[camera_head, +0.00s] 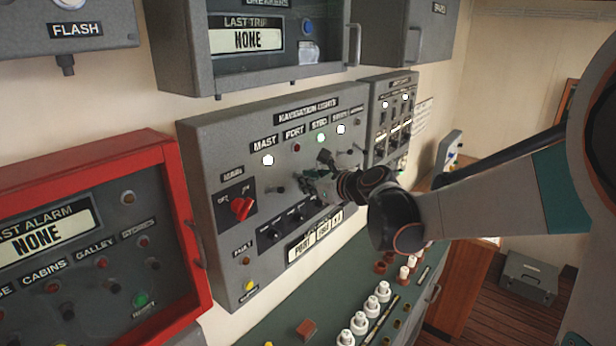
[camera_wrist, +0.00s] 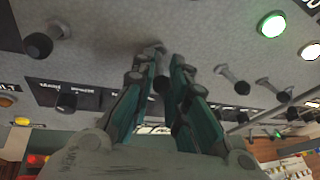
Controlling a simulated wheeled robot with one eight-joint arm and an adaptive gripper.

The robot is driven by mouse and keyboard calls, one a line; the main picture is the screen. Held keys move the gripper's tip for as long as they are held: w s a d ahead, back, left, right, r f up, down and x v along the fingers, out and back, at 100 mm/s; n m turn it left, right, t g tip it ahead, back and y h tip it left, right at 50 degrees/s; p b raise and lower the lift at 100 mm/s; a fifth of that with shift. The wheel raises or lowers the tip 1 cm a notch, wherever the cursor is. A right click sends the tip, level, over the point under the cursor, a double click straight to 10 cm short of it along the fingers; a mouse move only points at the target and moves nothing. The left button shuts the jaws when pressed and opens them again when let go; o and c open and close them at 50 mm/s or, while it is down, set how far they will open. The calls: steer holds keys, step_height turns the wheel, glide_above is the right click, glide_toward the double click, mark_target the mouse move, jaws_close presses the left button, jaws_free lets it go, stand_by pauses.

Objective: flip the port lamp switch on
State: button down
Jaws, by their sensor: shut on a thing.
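The grey navigation lights panel (camera_head: 225,160) is on the wall, with a row of lamps and levers. The port lamp (camera_head: 297,148) is dark red and looks unlit. My gripper (camera_head: 312,178) is at the lever row below it, and its fingers hide the port switch in the head view. In the wrist view my gripper (camera_wrist: 163,72) is shut on the port switch (camera_wrist: 158,48), whose dark-tipped lever shows between the fingertips. Whether the lever points up or down is hard to tell.
The mast lamp (camera_head: 268,160), green starboard lamp (camera_head: 321,137) and stern lamp (camera_head: 341,129) are lit. The mast switch (camera_wrist: 40,44) and starboard switch (camera_wrist: 236,83) flank my fingers. A red rotary knob (camera_head: 242,208) is at lower left. A console (camera_head: 285,322) with several white knobs lies below.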

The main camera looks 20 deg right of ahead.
steer(key=shift+w+r+n+g+h+p, duration=0.15)
steer(key=shift+r+g+h+p, duration=0.35)
steer(key=shift+g+p, duration=0.3)
steer(key=shift+w+r+n+g+h+p, duration=0.15)
steer(key=shift+r+g+h+p, duration=0.35)
steer(key=shift+g+p, duration=0.25)
steer(key=shift+s, duration=0.1)
steer(key=c, duration=1.6)
jaws_free()
steer(key=shift+f, duration=0.15)
steer(key=v, duration=0.7)
steer(key=shift+s+r, duration=0.2)
steer(key=shift+r, duration=0.1)
